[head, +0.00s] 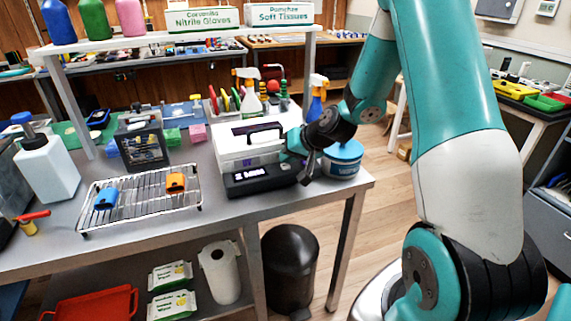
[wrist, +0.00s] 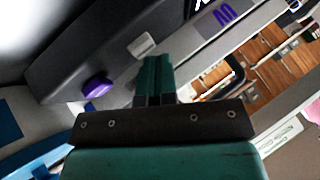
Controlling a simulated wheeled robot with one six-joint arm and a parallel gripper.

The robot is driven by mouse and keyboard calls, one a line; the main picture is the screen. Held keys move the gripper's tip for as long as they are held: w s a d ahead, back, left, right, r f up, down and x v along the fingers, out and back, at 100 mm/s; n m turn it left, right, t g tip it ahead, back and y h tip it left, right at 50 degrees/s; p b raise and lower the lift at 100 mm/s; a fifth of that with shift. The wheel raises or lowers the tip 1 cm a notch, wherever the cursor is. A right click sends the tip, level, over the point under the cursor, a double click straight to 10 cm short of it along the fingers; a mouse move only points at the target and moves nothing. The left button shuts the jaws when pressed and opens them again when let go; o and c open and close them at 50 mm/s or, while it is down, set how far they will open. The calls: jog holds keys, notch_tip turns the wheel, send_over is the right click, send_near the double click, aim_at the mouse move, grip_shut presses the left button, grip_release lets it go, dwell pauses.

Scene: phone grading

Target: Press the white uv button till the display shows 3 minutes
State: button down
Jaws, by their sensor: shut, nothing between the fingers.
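The white UV box (head: 235,147) with a black handle stands on the steel table. Its dark front panel has a lit display (head: 250,174) that reads a digit and "MINS"; the digit is too small to tell surely. In the wrist view the panel has a white button (wrist: 143,44), a purple button (wrist: 98,86) and a purple "UV" label (wrist: 223,13). My gripper (wrist: 154,58) is shut and empty, its fingertips just short of or at the white button; contact cannot be told. In the head view my gripper (head: 288,150) is at the box's right end and hides the buttons.
A blue-and-white tub (head: 343,160) stands close behind my gripper at the right. Spray bottles (head: 250,100) stand behind the box.

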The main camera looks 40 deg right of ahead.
jog(key=shift+r+p, duration=0.55)
jog(key=shift+r, duration=0.25)
jog(key=shift+r, duration=0.1)
notch_tip(320, 180, up, 5)
jog(key=p, duration=0.4)
dwell(0.5)
